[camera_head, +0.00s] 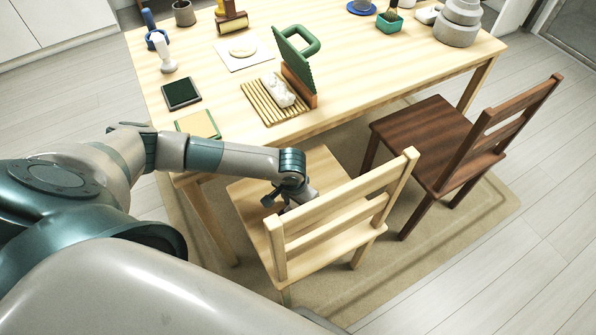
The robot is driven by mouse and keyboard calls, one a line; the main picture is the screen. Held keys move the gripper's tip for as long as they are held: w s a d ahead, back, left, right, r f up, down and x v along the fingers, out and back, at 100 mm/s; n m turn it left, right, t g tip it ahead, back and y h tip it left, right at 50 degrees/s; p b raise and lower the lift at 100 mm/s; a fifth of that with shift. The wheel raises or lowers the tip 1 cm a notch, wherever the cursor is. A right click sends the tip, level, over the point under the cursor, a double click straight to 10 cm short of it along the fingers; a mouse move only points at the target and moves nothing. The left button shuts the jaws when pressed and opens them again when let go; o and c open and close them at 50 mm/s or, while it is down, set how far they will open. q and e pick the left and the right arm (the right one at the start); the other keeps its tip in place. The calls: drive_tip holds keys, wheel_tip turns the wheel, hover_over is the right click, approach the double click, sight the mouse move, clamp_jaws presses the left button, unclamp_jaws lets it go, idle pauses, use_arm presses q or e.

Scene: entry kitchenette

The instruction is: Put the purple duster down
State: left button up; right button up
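I do not see a purple duster anywhere in the head view. My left arm reaches in from the left, and my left gripper (288,199) is low over the seat of the light wooden chair (250,207), behind its backrest. The fingers are small and partly hidden by the wrist and chair, so I cannot tell whether they are open or hold anything. My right gripper is not in view.
The light wooden table (353,71) holds a slatted mat (259,103), a green upright tool (296,62), a dark green pad (181,93) and stacked grey bowls (457,24). A dark brown chair (430,135) stands at right. Bare tabletop shows right of centre.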

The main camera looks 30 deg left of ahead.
use_arm(q)
drive_tip(key=shift+f, duration=0.15)
drive_tip(key=o, duration=1.2)
drive_tip(key=shift+c, duration=0.2)
drive_tip(key=r, duration=0.4)
drive_tip(key=s+r, duration=0.1)
drive_tip(key=r, duration=0.7)
drive_tip(key=shift+s+a+r, duration=0.1)
drive_tip(key=shift+s+r, duration=0.05)
drive_tip(key=shift+s, duration=0.05)
drive_tip(key=shift+c, duration=0.6)
